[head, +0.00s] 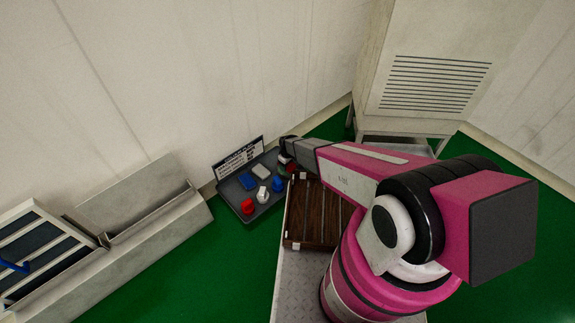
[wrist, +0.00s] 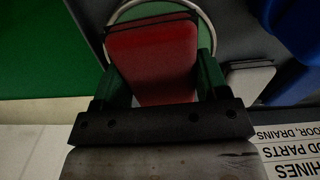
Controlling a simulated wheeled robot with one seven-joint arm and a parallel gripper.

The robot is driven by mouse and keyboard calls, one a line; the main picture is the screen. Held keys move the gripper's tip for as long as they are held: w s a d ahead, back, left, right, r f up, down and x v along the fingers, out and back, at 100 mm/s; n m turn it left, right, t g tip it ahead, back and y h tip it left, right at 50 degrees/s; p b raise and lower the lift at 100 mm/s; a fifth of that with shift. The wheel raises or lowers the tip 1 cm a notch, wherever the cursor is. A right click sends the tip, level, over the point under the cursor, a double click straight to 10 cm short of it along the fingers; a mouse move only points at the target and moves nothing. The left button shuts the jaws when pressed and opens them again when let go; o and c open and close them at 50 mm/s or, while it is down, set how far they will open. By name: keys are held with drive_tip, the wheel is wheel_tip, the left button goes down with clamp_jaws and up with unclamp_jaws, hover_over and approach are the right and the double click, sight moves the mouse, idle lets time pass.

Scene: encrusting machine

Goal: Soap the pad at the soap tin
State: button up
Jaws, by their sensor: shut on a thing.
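My gripper (wrist: 158,72) is shut on a red pad (wrist: 152,58), its green fingers on either side of the pad in the wrist view. A round soap tin (wrist: 137,12) with a thin metal rim and a green inside lies behind the pad, which overlaps it in the picture. Whether the pad touches the soap is hidden. In the head view my gripper (head: 286,155) is over the right back edge of the grey tray (head: 234,196). The pad and tin are mostly hidden there.
The tray also holds a blue pad (head: 248,182), a white pad (head: 262,171), and red (head: 248,206), white (head: 263,195) and blue (head: 278,184) items. A sign (head: 240,155) stands behind it. A brown slatted rack (head: 310,215) is close by on the right.

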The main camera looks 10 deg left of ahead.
drive_tip(key=shift+f, duration=0.55)
idle(1.3)
drive_tip(key=shift+r, duration=3.55)
